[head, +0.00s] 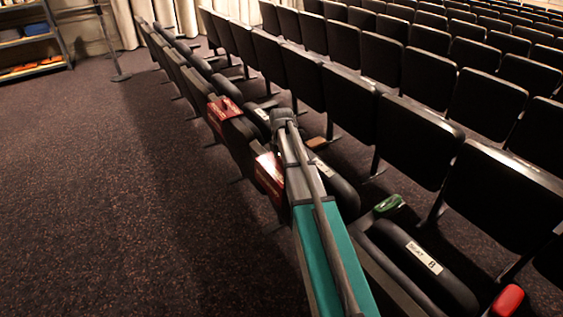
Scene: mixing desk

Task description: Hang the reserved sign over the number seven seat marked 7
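Two red signs hang over seat backs of the near row: one sign (225,107) farther off, and another sign (270,170) nearer, just left of my arm. Their lettering is too small to read. The near row's seats carry white labels; one label (424,257) seems to read SEAT 8. Another label (325,168), just right of my arm, and a farther label (262,114) are too small to read. My arm reaches over this row and hides part of it. I cannot make out my gripper; its fingers do not show.
A green object (390,205) and a red object (508,300) sit by the near row at right. A brown object (316,143) lies between rows. More seat rows fill the right. A shelf (30,42) and a post (110,40) stand back left. The carpet (100,200) at left is clear.

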